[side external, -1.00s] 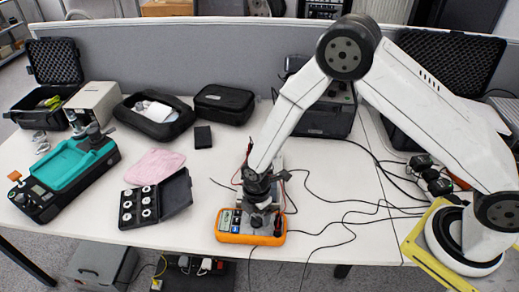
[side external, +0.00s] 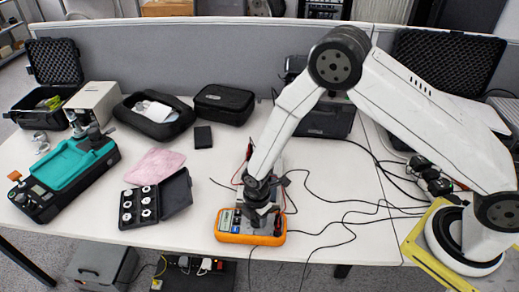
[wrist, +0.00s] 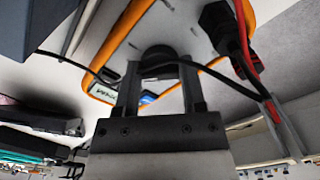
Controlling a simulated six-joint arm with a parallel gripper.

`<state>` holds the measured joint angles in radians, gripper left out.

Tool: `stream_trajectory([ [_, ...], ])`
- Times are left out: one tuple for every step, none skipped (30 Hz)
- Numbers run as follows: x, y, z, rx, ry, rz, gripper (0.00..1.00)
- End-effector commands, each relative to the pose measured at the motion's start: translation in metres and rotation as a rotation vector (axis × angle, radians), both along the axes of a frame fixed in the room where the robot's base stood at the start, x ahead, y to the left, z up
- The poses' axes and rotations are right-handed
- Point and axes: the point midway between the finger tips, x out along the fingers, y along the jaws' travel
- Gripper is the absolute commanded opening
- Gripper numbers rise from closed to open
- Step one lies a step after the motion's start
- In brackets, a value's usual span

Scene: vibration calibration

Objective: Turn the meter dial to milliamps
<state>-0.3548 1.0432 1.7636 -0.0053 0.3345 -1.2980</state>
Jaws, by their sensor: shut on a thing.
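The meter (side external: 248,239) is an orange-edged box with a grey face, lying near the table's front edge. Its display (wrist: 103,91) shows at the left in the wrist view. The dark round dial (wrist: 158,54) is between my fingertips there, and its pointer setting cannot be read. My gripper (side external: 258,222) comes down onto the meter from above and hides the dial in the side view. In the wrist view my gripper (wrist: 158,68) is shut on the dial, one finger on each side.
Black and red leads (wrist: 243,40) plug in beside the dial, and one cable crosses close to my fingers. More black cables (side external: 345,215) spread over the table to the right. A black case of round white-topped parts (side external: 138,210) lies to the left.

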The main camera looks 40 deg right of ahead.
Motion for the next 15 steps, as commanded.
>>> stream_trajectory([
  [0.0003,0.0,0.0002,0.0,-0.001,-0.001,0.0],
  [0.0003,0.0,0.0002,0.0,-0.001,-0.002,0.0],
  [0.0003,0.0,0.0002,0.0,-0.001,-0.005,0.0],
  [0.0003,0.0,0.0002,0.0,-0.001,-0.008,0.0],
  [0.0003,0.0,0.0003,0.0,-0.001,-0.013,0.0],
  [0.0003,0.0,0.0003,0.0,-0.001,-0.02,0.0],
  [0.0003,0.0001,0.0003,0.001,-0.001,-0.026,0.0],
  [0.0002,0.0001,0.0003,0.001,-0.001,-0.033,0.0],
  [0.0002,0.0001,0.0003,0.001,-0.001,-0.045,0.0],
  [0.0002,0.0001,0.0003,0.001,-0.001,-0.057,0.0],
  [0.0002,0.0002,0.0003,0.001,0.0,-0.068,0.0],
  [0.0001,0.0002,0.0003,0.001,0.0,-0.087,0.0],
  [0.0001,0.0003,0.0003,0.002,0.0,-0.102,0.0],
  [0.0,0.0004,0.0002,0.002,0.0,-0.119,0.0],
  [0.0,0.0004,0.0002,0.002,0.0,-0.142,0.0],
])
